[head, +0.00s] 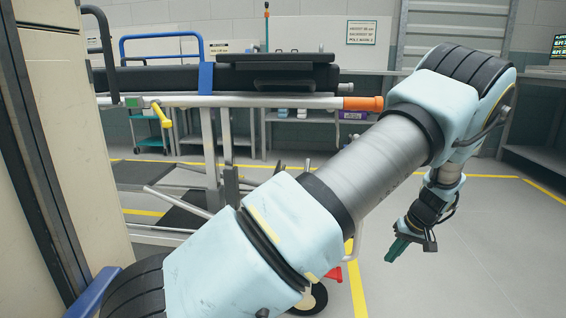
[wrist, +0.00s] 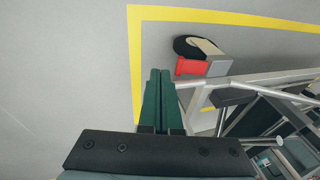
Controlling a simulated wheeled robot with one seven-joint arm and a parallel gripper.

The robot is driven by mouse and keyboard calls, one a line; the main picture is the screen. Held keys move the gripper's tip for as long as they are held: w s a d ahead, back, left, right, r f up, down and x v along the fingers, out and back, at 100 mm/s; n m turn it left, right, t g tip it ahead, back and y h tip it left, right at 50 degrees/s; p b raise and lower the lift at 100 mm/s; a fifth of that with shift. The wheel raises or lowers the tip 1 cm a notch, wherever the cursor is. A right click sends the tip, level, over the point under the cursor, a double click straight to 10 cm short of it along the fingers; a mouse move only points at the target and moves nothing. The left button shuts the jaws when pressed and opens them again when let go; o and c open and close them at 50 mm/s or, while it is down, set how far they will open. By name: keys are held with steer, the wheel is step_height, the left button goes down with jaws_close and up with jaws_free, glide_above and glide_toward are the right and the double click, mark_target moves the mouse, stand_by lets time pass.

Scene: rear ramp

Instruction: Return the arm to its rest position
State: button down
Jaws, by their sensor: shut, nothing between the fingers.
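My arm stretches across the head view from the lower left to the upper right, then bends down at its far joint. My gripper (head: 397,250) hangs at the right over the open floor, with its green fingers pointing down and to the left. In the wrist view my gripper (wrist: 159,75) shows its two green fingers side by side, closed against each other with nothing between them. Beyond the fingertips lie grey floor and a yellow line.
A wheeled stretcher (head: 270,101) with a black pad and an orange handle end (head: 363,104) stands behind my arm. Its red-pedalled wheel (wrist: 193,64) is close to the fingers in the wrist view. A beige panel (head: 75,120) is at left. Floor at right (head: 480,260) is clear.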

steer(key=a+r+n+g+h, duration=0.1)
steer(key=a+r, duration=0.5)
steer(key=a, duration=0.5)
steer(key=a+r+g+h, duration=0.1)
steer(key=a+r, duration=0.4)
steer(key=a, duration=0.6)
steer(key=s+a+r+t+h, duration=0.1)
steer(key=s+a+r, duration=0.2)
steer(key=s+a, duration=0.4)
steer(key=s+a+r, duration=0.3)
steer(key=s+a, duration=0.2)
steer(key=a, duration=0.3)
step_height(320, 180, up, 36)
steer(key=p, duration=3.7)
steer(key=shift+a+r+m, duration=0.15)
steer(key=shift+r+m, duration=0.1)
steer(key=shift+m, duration=0.05)
